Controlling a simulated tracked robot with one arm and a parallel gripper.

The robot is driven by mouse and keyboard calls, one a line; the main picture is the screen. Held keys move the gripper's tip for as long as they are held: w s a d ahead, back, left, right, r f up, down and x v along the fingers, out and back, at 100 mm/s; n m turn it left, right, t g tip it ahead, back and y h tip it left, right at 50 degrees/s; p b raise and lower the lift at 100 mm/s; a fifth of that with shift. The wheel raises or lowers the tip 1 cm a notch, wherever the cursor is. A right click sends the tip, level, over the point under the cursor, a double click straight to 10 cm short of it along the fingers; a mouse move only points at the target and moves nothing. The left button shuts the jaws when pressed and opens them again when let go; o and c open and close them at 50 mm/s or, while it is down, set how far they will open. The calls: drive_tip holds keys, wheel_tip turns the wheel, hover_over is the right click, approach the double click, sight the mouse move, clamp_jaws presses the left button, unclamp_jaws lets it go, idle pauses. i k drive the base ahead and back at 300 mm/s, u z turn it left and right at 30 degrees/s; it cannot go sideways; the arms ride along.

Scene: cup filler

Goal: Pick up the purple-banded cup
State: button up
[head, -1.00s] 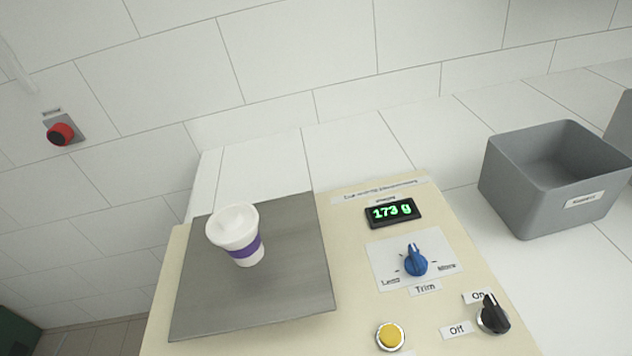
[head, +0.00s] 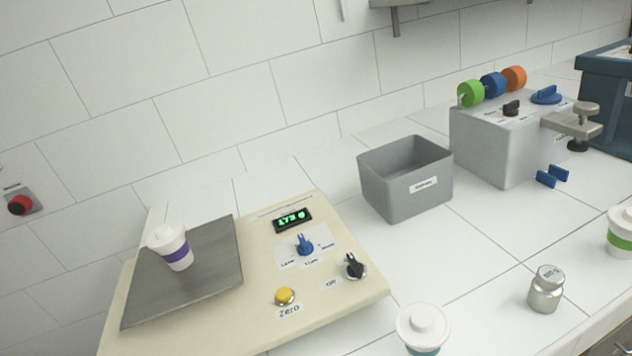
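The purple-banded cup (head: 176,254) is white with a purple band round its side. It stands upright on the grey metal plate (head: 200,287) of the cream scale (head: 318,272), at the left of the head view. The scale's green display (head: 292,220) appears to read 173 g. My gripper does not show in the head view, so I cannot see its fingers.
A grey open bin (head: 404,190) stands right of the scale. A grey machine (head: 490,137) with coloured discs stands behind it. A teal-banded cup (head: 422,326), a small metal weight (head: 545,290) and a green-banded cup (head: 622,232) are at the front right. White tiled counter lies bare between them.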

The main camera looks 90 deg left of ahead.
sight(179, 255)
drive_tip(key=z, duration=0.25)
drive_tip(key=k, duration=2.8)
drive_tip(key=u, duration=1.2)
drive_tip(key=i, duration=1)
drive_tip(key=z, duration=0.05)
